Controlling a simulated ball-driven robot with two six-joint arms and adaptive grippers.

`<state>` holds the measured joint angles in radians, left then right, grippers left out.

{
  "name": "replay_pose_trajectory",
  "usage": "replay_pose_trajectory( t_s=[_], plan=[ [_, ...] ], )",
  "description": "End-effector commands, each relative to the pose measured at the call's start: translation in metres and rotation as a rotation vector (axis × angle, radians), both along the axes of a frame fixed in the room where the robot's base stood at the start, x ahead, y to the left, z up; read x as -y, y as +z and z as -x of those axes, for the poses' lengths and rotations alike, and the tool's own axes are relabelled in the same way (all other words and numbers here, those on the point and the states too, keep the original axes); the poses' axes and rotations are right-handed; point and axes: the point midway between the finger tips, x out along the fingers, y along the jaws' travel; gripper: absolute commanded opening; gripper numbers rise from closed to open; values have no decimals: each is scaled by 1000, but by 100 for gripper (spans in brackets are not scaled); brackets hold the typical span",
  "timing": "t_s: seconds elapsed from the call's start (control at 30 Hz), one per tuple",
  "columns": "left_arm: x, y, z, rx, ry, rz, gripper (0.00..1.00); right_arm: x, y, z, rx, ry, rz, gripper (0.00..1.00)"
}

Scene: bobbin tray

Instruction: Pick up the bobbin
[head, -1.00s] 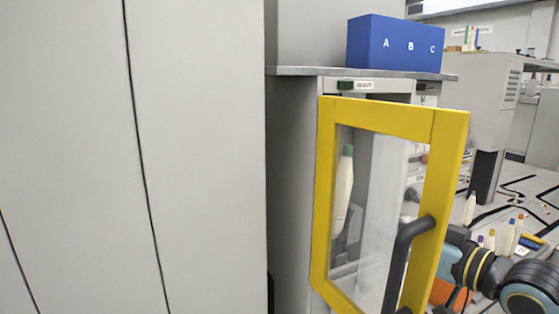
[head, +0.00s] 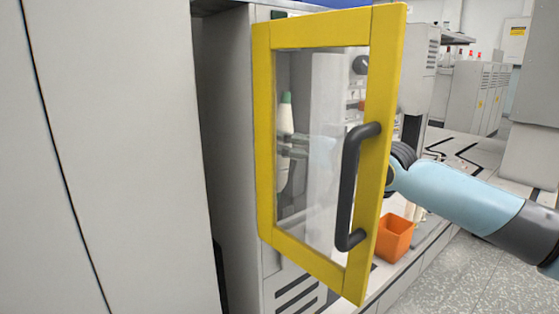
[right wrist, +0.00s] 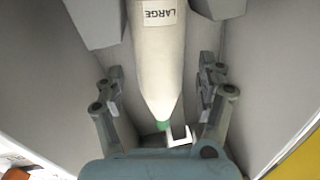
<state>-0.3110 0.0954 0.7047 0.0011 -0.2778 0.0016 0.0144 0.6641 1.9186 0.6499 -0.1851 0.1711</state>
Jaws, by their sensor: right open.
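The bobbin (head: 286,117) is white with a green tip and stands upright in the cabinet, seen through the glass of the open yellow door (head: 262,150). In the right wrist view the bobbin (right wrist: 158,45) carries a label reading LARGE, and its green tip points toward my gripper's palm. My right gripper (right wrist: 163,76) is open, with one finger on each side of the bobbin and a gap showing on both sides. In the head view my right arm reaches behind the door, and the gripper shows only dimly through the glass. My left gripper is not in view.
The door's black handle (head: 350,185) sticks out toward me, in front of my right arm. An orange bin (head: 394,238) stands on the bench at right. Grey cabinet walls stand close on both sides of the gripper. A large grey panel (head: 110,150) fills the left.

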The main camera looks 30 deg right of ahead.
Motion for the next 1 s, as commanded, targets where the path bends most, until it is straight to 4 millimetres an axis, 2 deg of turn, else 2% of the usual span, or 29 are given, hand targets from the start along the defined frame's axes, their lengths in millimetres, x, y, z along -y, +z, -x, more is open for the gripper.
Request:
replay_pose_trajectory(
  t_s=[0.03,0.13,0.4,0.9,1.0],
  plan=[
    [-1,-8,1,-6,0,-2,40,-1,-5,-8,2,-1,-1,73],
    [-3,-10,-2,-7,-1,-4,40,-3,-2,-16,1,0,-1,73],
    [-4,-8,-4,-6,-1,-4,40,-4,1,-17,0,0,2,71],
    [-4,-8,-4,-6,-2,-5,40,-4,1,-17,1,0,1,7],
    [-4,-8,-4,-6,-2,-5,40,-4,1,-17,1,0,1,7]
  ],
)
